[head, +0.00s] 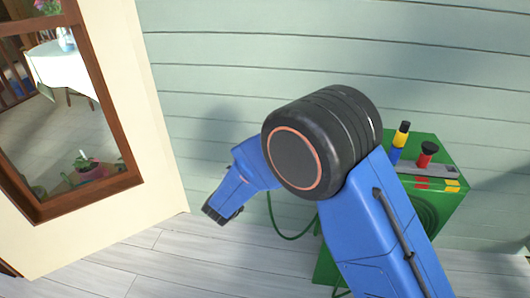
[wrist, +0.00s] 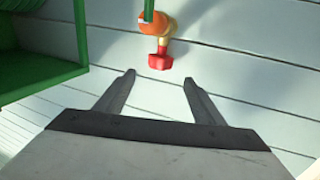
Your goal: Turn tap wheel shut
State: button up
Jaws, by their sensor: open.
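In the wrist view, a small fitting shows at the top centre against the pale boards. It has an orange part (wrist: 154,23), a yellow part and a red piece (wrist: 160,60) hanging lowest, which looks like the tap's handle; its wheel shape is not clear. A green hose end meets it from above. My gripper (wrist: 158,76) is open and empty, its two grey fingers apart, with the red piece just beyond and between their tips in the picture. No contact shows. I cannot make out the tap in the head view, where my arm covers much of the middle.
A brown-framed window (head: 118,130) is at left. Pale floor (head: 150,265) lies clear at lower left.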

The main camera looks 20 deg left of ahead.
jog(key=s, duration=0.6)
jog(key=shift+s+a, duration=0.15)
jog(key=shift+s, duration=0.25)
